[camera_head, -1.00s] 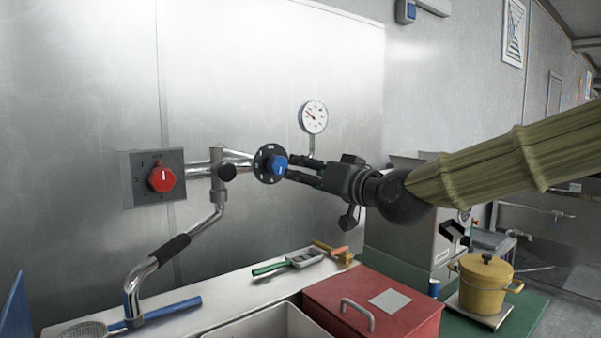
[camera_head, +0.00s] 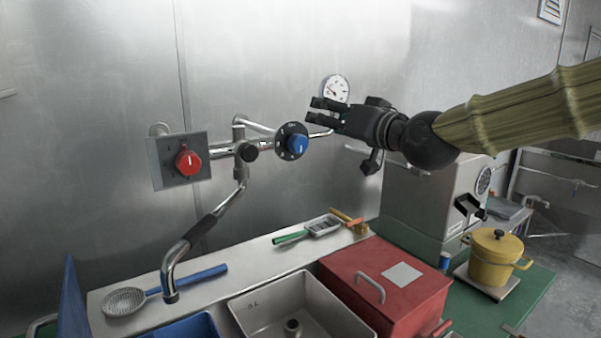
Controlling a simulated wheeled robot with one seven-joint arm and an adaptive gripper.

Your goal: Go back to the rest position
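My gripper (camera_head: 317,110) is in the upper middle of the head view, pointing left, at the end of my arm that comes in from the right. Its two black fingers are apart and nothing shows between them. The blue knob (camera_head: 297,145) on its round black dial is below and left of the fingertips, apart from them. The pressure gauge (camera_head: 336,88) is behind the gripper, its lower part covered.
A red knob (camera_head: 188,161) on a grey plate and a curved tap (camera_head: 202,229) stand left. Below are a sink (camera_head: 243,318), a red box (camera_head: 391,318), a grater (camera_head: 321,226) and a strainer (camera_head: 124,301). A yellow pot (camera_head: 492,261) and a grey machine (camera_head: 425,200) stand right.

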